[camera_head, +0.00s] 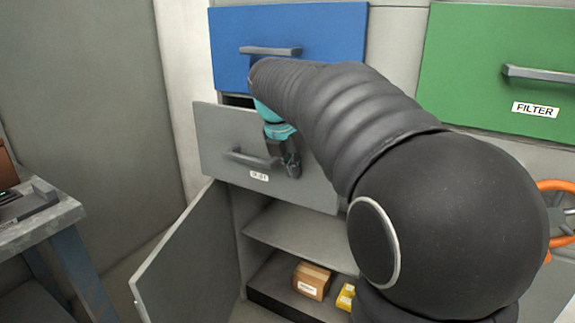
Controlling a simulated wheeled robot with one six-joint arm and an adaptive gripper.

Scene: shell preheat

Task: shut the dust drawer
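The grey dust drawer (220,139) stands out from the cabinet below a blue drawer, with a dark gap showing along its top edge. It has a grey bar handle (250,158) and a small white label (259,176), whose text is too small to read surely. My gripper (291,168) is at the drawer's front, just right of the handle, pointing down. Whether it touches the front I cannot tell. Its fingers are small and dark, and their opening does not show clearly. My black arm hides the drawer's right part.
A blue drawer (290,22) is above, and a green drawer (490,62) labelled FILTER is at right. A grey cabinet door (190,262) hangs open below, showing shelves with a brown box (311,281) and yellow boxes (346,297). An orange wheel (558,186) is at right; a workbench (45,222) at left.

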